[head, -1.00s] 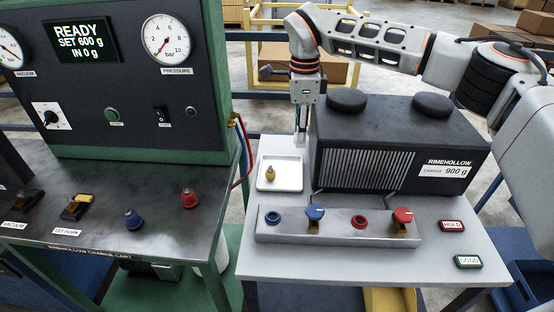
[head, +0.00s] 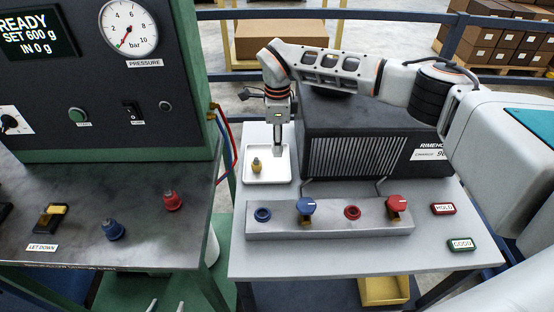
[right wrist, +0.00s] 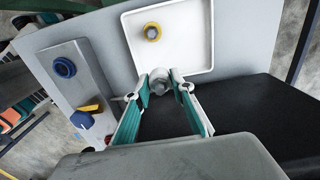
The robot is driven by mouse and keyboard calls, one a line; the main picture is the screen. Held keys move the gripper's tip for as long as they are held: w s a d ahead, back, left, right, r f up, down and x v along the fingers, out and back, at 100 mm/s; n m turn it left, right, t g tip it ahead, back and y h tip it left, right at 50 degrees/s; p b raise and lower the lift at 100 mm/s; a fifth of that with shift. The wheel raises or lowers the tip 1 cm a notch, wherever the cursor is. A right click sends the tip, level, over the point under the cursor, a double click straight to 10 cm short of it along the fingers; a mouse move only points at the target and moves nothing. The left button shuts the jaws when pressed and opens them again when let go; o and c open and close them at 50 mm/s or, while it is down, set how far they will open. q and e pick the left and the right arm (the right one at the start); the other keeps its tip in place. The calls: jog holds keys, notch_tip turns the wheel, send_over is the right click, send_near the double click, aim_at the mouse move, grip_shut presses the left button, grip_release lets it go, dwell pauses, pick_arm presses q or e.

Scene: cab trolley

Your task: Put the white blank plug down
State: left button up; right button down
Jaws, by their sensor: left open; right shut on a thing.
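My right gripper (head: 277,152) points down over the right part of the white tray (head: 283,177). In the right wrist view its green-padded fingers (right wrist: 161,86) are shut on the white blank plug (right wrist: 158,76), a small pale piece with a grey metal end. The plug shows against the tray's edge in that view; whether it touches the tray I cannot tell. In the head view the fingers mostly hide it. My left gripper (head: 166,305) barely shows at the bottom edge, its two tips apart and empty.
A yellow-ringed plug (head: 256,166) stands in the tray's left part. The black Rimehollow unit (head: 365,140) stands close right of the tray. In front is a grey manifold (head: 330,224) with blue and red ports and valves. The green-framed cart (head: 110,200) is at left.

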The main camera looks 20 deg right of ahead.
jog(key=shift+f, duration=3.45)
jog(key=shift+f, duration=0.2)
jog(key=c, duration=1.7)
grip_release()
notch_tip(320, 180, up, 12)
jog(key=shift+r+b, duration=0.2)
jog(key=shift+b, duration=0.15)
